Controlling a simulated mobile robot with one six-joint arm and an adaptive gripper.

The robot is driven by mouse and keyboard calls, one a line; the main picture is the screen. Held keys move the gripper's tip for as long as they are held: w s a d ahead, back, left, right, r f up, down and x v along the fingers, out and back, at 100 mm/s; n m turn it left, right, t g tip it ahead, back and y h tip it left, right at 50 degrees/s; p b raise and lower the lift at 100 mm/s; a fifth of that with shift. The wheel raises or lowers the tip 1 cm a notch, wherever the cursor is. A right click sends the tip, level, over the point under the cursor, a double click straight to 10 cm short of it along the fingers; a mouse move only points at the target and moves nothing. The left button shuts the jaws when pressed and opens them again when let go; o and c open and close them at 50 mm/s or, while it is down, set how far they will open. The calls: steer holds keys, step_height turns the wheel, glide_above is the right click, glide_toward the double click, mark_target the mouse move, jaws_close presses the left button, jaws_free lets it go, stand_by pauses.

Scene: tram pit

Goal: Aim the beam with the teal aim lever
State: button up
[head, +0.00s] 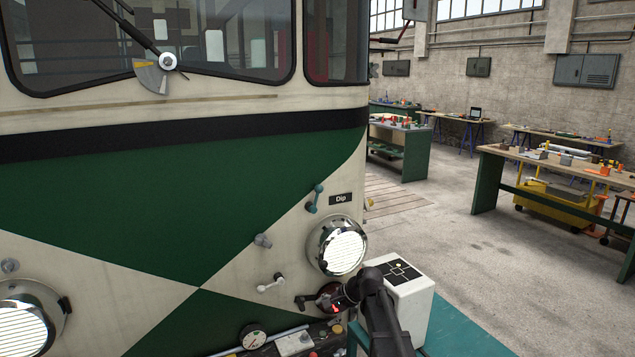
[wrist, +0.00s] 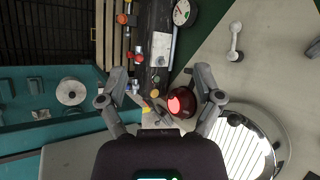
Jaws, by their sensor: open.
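The teal aim lever (head: 314,198) is a small lever on the cream part of the tram front, just left of the "Dip" label (head: 340,199) and above the round headlight (head: 337,246). It stands nearly upright, leaning slightly right at the top. I cannot make it out in the wrist view. My gripper (head: 318,300) is low at the tram front, below the headlight and well below the lever. In the wrist view my gripper (wrist: 160,76) has its fingers spread with nothing held between them. The headlight (wrist: 240,143) shows at lower right there.
A grey knob (head: 263,240) and a white lever (head: 271,283) are left of the headlight. A red lamp (wrist: 181,103) is close by the right finger. A gauge (head: 253,337) and a bench of small parts lie below. A white box (head: 412,304) stands right of my arm.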

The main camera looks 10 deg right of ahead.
steer(key=w+d+r+m+t+y+p, duration=0.25)
steer(key=w+r+m, duration=0.25)
steer(key=w+r, duration=0.3)
steer(key=w+d+r+m+t+y+p, duration=0.2)
steer(key=w+d+r+m+p, duration=0.15)
steer(key=w+r, duration=0.45)
steer(key=m+t+y+p, duration=0.1)
steer(key=m+t+p, duration=0.3)
steer(key=m, duration=0.5)
glide_toward(322, 191)
steer(key=b+v, duration=0.1)
steer(key=v, duration=0.1)
steer(key=shift+d+f+t, duration=0.15)
steer(key=shift+t, duration=0.1)
steer(key=x, duration=1.4)
steer(key=shift+s, duration=0.1)
jaws_close()
